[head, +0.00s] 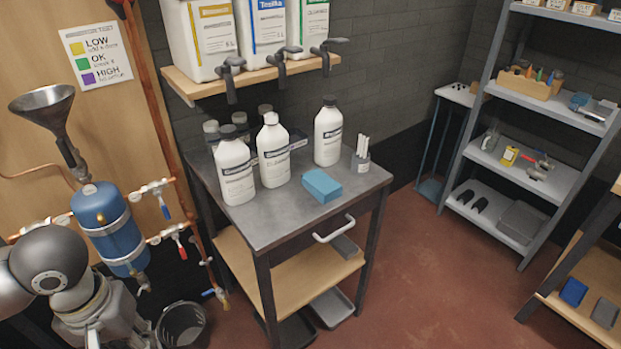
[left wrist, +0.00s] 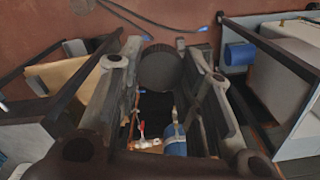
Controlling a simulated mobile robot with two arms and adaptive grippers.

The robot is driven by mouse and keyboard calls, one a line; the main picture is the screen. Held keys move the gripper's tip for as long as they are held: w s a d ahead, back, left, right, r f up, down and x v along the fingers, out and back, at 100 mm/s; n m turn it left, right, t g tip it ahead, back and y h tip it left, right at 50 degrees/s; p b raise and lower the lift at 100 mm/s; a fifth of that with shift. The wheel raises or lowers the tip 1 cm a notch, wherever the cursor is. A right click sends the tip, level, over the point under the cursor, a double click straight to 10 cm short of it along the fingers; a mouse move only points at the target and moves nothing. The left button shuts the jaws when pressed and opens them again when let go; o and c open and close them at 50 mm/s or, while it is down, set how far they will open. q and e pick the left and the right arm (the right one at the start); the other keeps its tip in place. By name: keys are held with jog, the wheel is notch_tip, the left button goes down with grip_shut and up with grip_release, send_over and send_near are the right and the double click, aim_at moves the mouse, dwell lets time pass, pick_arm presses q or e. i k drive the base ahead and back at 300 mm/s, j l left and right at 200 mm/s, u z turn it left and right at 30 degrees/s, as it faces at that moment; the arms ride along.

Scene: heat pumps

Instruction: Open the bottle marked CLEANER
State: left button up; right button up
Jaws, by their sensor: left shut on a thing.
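Three white bottles stand upright on the metal cart top in the head view: a left one (head: 235,172) with a dark cap, a middle one (head: 273,155) whose top looks pale, and a right one (head: 328,137) with a dark cap. Their labels are too small to read, so I cannot tell which is CLEANER. My left gripper (left wrist: 160,75) is shut on a dark round cap (left wrist: 160,66), away from the bottles. In the head view my left arm is at the lower left; its fingertips are not clear there. My right gripper is not in view.
A shelf with large jugs (head: 262,75) hangs above. A blue tank (head: 108,225) with pipes and a black bucket (head: 181,326) are left of the cart.

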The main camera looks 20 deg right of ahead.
aim_at(273, 141)
jog(key=i+l, duration=0.1)
jog(key=l, duration=0.25)
jog(key=i+l, duration=0.1)
jog(key=l, duration=0.3)
jog(key=l+z, duration=0.1)
jog(key=l, duration=0.25)
jog(key=i+l, duration=0.2)
jog(key=l, duration=0.15)
jog(key=i+l+z, duration=0.1)
jog(key=l, duration=0.25)
